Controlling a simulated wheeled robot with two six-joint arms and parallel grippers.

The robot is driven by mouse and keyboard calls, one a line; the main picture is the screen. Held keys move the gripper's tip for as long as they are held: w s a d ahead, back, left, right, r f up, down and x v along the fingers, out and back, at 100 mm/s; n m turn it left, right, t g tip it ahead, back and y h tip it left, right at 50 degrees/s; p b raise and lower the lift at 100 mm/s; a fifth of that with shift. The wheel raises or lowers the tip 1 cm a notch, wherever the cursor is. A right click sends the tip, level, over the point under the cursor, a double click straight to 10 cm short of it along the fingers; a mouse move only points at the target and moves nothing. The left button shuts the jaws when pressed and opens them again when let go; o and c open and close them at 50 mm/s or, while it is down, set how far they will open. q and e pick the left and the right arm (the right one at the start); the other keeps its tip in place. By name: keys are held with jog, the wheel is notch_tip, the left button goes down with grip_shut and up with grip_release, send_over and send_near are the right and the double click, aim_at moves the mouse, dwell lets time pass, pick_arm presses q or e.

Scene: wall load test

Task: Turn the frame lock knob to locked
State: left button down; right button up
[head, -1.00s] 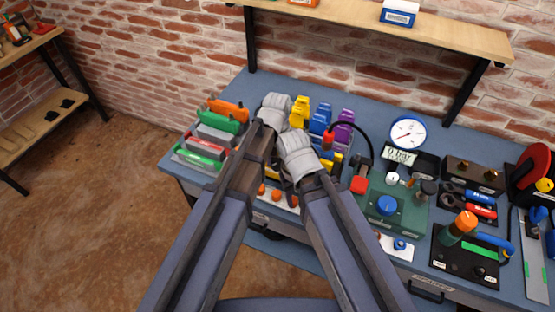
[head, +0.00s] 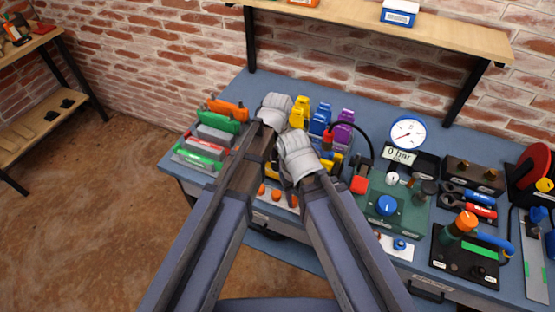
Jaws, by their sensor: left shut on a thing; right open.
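My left gripper (head: 277,110) is at the upper middle of the head view, over the bench. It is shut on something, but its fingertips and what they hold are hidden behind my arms. My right gripper (head: 287,178) is just below and right of it, beside the yellow and blue parts. It is open, its jaws mostly hidden by my arm. I cannot make out the frame lock knob; it may be behind my arms. A blue knob (head: 387,205) on a green box is in plain view at the right, apart from both grippers.
The blue bench (head: 240,90) holds a rack of coloured blocks (head: 215,125) at left. Yellow, blue and purple parts (head: 322,117) stand behind my grippers. A dial gauge (head: 407,132), a "0 bar" display (head: 400,156) and tools crowd the right. A shelf (head: 450,30) overhangs the back.

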pick_arm(q)
jog(key=shift+m, duration=1.2)
jog(key=shift+c, duration=1.5)
grip_release()
jog(key=shift+r, duration=0.15)
notch_tip(320, 180, up, 8)
jog(key=p, duration=0.8)
jog(key=shift+f, duration=0.2)
